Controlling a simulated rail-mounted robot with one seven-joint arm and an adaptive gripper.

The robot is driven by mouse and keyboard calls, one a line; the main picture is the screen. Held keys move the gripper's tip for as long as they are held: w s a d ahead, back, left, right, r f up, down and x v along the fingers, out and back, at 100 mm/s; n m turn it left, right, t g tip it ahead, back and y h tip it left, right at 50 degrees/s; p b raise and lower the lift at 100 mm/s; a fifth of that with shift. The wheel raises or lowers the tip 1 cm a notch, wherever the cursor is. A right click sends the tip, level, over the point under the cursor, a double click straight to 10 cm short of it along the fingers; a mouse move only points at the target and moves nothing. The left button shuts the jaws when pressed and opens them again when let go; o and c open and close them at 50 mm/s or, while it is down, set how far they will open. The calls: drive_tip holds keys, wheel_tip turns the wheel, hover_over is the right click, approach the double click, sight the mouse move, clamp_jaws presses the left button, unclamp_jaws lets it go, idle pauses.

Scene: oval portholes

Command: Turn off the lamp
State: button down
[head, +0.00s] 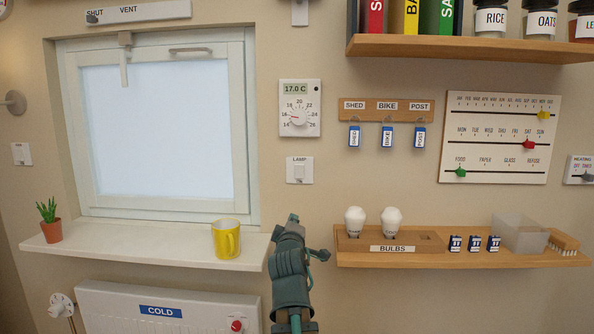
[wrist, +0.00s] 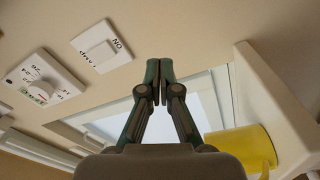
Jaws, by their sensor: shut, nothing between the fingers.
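The lamp switch (head: 299,172) is a white plate with a pale rocker on the wall, under a label reading LAMP. In the wrist view the switch (wrist: 99,48) appears upper left, turned in the picture, with the word ON at one end of its plate. My gripper (head: 293,218) is below the switch in the head view, pointing up, apart from it. In the wrist view my gripper (wrist: 160,68) has its fingertips together with nothing between them, to the right of the switch. I cannot tell which way the rocker is tilted.
A thermostat (head: 299,108) is above the switch. A yellow mug (head: 226,239) stands on the window sill (head: 150,255), left of my gripper. A wooden bulb shelf (head: 460,260) is to the right, and hanging key tags (head: 387,137) are above it. The wall around the switch is clear.

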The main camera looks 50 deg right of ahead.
drive_tip(key=s+a+r+n+h, duration=0.1)
drive_tip(key=s+a+r+n, duration=0.2)
drive_tip(key=r, duration=0.6)
drive_tip(key=shift+s+a+r+n+h+p, duration=0.3)
drive_tip(key=shift+a+n+h+p, duration=0.15)
drive_tip(key=shift+a+n, duration=0.15)
drive_tip(key=shift+d, duration=0.1)
drive_tip(key=p, duration=1.1)
approach(299, 168)
drive_tip(key=p+x, duration=0.1)
drive_tip(key=x, duration=0.6)
drive_tip(key=shift+w+d, duration=0.1)
